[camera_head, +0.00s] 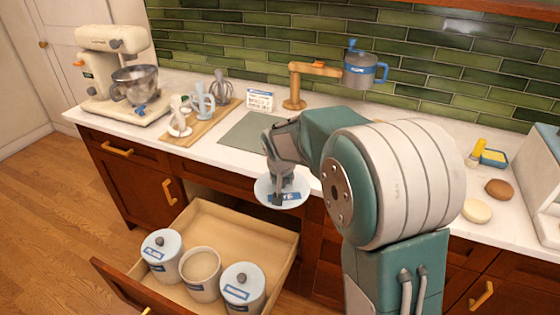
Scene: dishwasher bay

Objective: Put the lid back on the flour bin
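A round pale blue-white lid (264,190) with a blue label hangs below my gripper (280,194), above the far right part of the open drawer. The fingers appear shut on the lid's middle; its knob is hidden behind them. The open bin (200,289) stands upright in the drawer, its top uncovered and pale contents showing. It is between two lidded bins, the left one (160,251) and the right one (242,291), each with a grey knob. The lid is up and to the right of the open bin, apart from it. The bins' labels are too small to read surely.
The wooden drawer (213,208) is pulled out below the counter (205,150). A stand mixer (110,70), a board with utensils (205,122), a grey mat (245,133) and a wooden stand (294,85) with a blue-grey jug (360,70) are on or above the counter. My arm hides its middle right.

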